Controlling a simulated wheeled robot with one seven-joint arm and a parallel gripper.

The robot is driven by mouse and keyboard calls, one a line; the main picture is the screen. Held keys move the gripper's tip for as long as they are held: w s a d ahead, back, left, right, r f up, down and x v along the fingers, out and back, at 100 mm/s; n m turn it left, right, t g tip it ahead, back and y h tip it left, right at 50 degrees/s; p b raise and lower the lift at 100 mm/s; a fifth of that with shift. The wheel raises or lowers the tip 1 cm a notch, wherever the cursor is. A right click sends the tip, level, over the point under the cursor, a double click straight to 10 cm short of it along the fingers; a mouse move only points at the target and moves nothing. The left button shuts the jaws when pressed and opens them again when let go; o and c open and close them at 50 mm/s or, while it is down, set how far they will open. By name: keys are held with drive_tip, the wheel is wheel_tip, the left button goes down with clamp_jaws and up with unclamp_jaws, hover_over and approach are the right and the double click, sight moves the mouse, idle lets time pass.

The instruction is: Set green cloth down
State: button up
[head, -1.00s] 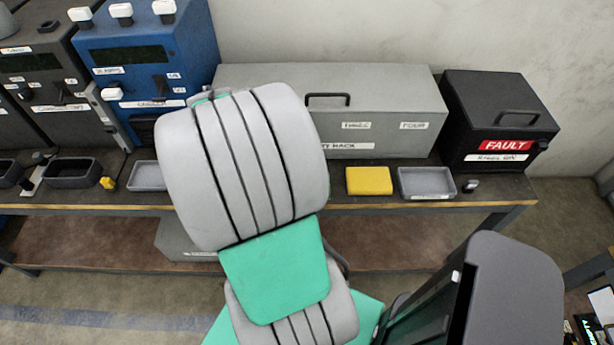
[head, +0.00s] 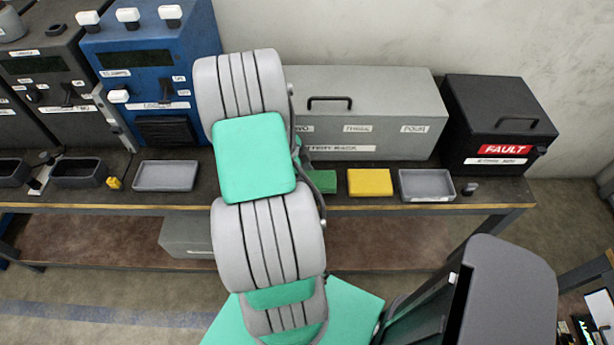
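The green cloth (head: 323,181) shows as a small dark green block shape on the bench top, just left of the yellow cloth. Its left part is hidden behind my arm. My gripper is hidden behind my own arm links, so its fingers do not show. I cannot tell whether it touches the green cloth.
The yellow cloth (head: 370,182) lies on the bench (head: 400,206). A grey tray (head: 427,186) is to its right, another grey tray (head: 166,177) left of my arm. A long grey box (head: 400,110) and a black FAULT box (head: 497,125) stand behind.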

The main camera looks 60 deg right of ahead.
drive_tip(key=shift+f, duration=0.25)
drive_tip(key=o, duration=1.3)
drive_tip(key=shift+r, duration=0.1)
drive_tip(key=shift+r, duration=0.1)
